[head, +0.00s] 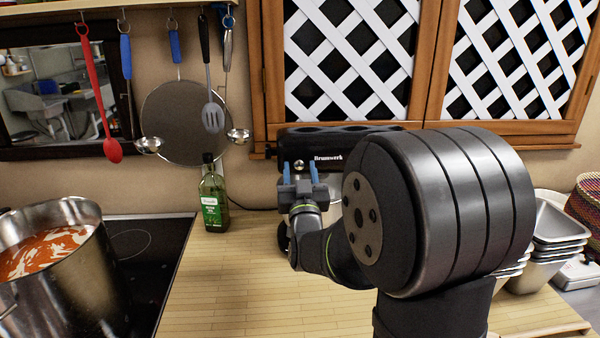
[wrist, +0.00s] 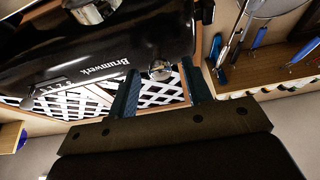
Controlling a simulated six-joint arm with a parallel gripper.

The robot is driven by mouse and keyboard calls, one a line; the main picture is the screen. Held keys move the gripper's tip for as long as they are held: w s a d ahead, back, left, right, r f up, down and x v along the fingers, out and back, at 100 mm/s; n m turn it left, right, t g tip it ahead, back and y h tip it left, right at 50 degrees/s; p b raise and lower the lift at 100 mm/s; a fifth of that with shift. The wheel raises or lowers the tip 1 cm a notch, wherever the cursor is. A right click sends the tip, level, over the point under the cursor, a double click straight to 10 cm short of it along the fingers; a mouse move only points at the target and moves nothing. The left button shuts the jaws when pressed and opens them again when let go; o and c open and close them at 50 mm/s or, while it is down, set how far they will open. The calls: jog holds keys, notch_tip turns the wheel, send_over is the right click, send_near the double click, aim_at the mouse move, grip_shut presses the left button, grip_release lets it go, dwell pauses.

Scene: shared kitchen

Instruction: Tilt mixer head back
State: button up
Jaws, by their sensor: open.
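The mixer is a black stand mixer with the name Brumwerk on its side. In the head view its mixer head (head: 315,143) lies about level in front of the lattice cupboard; my arm hides its lower part. In the wrist view the mixer head (wrist: 75,62) fills the upper left, with a silver knob (wrist: 161,70) on its side. My gripper (head: 301,168) has its blue fingers apart, in front of the mixer head's left end. In the wrist view my gripper (wrist: 163,88) is open and empty, with the knob seen between its fingers; contact cannot be told.
A steel pot of red soup (head: 75,270) stands on the black hob (head: 165,245) at left. A green bottle (head: 213,200) stands at the back of the wooden counter (head: 235,280). Utensils hang above. Stacked metal pans (head: 552,245) stand at right. Counter left of my arm is clear.

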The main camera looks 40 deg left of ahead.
jog(key=shift+c, duration=0.3)
grip_shut()
jog(key=w+d+r+m+t+h, duration=0.1)
jog(key=w+d+r+m+h, duration=0.2)
jog(key=r+m, duration=0.3)
jog(key=w+d+r+m+t+h, duration=0.1)
jog(key=w+d+r+m+h, duration=0.2)
jog(key=r, duration=0.9)
jog(key=shift+w+d+r+m+t, duration=0.4)
jog(key=shift+w+d+m, duration=1.05)
jog(key=shift+m, duration=0.85)
jog(key=shift+f, duration=0.1)
jog(key=shift+o, duration=0.3)
grip_release()
jog(key=shift+s, duration=0.1)
jog(key=v, duration=1.7)
jog(key=shift+s, duration=0.2)
